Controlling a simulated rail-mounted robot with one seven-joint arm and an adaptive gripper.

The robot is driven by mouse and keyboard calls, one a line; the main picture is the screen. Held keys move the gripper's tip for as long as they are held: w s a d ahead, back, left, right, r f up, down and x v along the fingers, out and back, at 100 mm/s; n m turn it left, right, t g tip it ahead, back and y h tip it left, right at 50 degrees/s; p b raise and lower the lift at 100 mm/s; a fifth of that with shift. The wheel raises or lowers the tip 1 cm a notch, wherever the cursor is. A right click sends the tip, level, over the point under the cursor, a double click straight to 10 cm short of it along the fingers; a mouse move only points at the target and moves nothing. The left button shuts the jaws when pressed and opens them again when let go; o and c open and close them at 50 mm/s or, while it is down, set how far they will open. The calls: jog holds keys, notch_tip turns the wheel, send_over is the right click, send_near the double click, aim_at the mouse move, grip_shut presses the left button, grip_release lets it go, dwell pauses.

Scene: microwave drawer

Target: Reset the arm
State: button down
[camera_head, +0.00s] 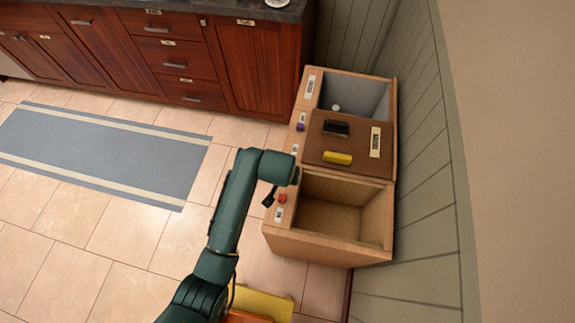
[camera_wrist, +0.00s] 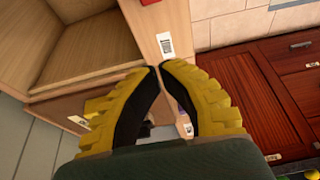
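My dark green arm (camera_head: 233,205) reaches up from the bottom of the head view and bends right over the near front edge of a wooden cabinet. My gripper (camera_wrist: 156,68) shows in the wrist view with two yellow, black-padded curved fingers. The tips are nearly together and no object is held between them. The gap behind the tips shows only the cabinet front beyond. The wooden cabinet (camera_head: 288,241) has an open near compartment, a brown closed middle top and an open far compartment.
A black piece (camera_head: 336,127) and a yellow piece (camera_head: 337,158) are on the brown top. A red button (camera_head: 282,198) is on the near front edge. Red-brown drawers (camera_head: 170,56) line the back. A grey mat (camera_head: 100,150) lies on open tiled floor at left. A wall stands right.

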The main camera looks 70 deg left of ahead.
jog(key=shift+s+d+r, duration=0.15)
jog(key=shift+d+r, duration=0.1)
jog(key=shift+r, duration=0.25)
